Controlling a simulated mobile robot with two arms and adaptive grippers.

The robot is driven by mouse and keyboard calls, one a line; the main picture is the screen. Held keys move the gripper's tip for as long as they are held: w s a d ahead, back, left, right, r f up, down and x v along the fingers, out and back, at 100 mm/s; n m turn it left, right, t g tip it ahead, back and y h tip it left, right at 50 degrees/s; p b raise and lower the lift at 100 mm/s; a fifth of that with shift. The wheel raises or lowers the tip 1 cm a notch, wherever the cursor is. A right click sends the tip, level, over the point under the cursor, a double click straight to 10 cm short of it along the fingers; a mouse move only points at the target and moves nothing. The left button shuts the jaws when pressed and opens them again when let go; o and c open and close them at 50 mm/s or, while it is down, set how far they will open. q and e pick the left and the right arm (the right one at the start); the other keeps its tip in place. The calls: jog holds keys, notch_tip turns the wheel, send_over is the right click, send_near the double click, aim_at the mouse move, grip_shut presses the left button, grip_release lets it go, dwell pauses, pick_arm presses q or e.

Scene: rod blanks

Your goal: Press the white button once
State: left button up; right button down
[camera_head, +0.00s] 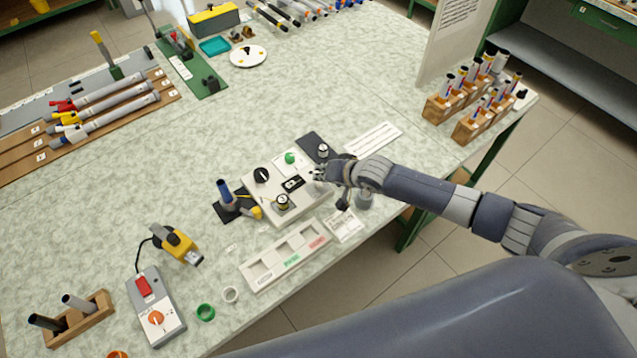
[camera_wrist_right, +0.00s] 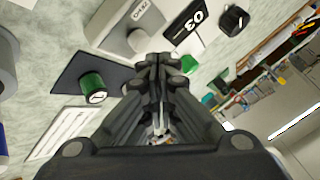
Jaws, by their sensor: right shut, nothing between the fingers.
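The white button (camera_wrist_right: 138,40) shows in the right wrist view, on a pale grey control box, beside a label that seems to read ZERO. In the head view the box (camera_head: 270,188) stands near the table's front edge, and my right gripper hides the button. My right gripper (camera_head: 318,173) is over the box's right side, shut and empty. In the wrist view its closed fingertips (camera_wrist_right: 160,62) lie just right of and below the button; I cannot tell whether they touch it. My left gripper is not in view.
The box also bears a black knob (camera_head: 261,174), a green button (camera_head: 290,158) and a small display (camera_wrist_right: 190,25). A dark pad (camera_head: 308,142) with a small cylinder lies behind it.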

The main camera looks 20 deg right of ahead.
aim_at(321, 183)
jog(key=shift+f, duration=0.1)
dwell(0.4)
jog(key=shift+f, duration=0.3)
jog(key=shift+f+b, duration=0.45)
jog(key=shift+f, duration=0.1)
dwell(0.6)
jog(key=shift+r, duration=0.1)
jog(key=shift+r+p, duration=0.85)
jog(key=shift+p, duration=0.2)
jog(key=shift+r, duration=0.1)
notch_tip(321, 183, up, 5)
jog(key=p, duration=0.5)
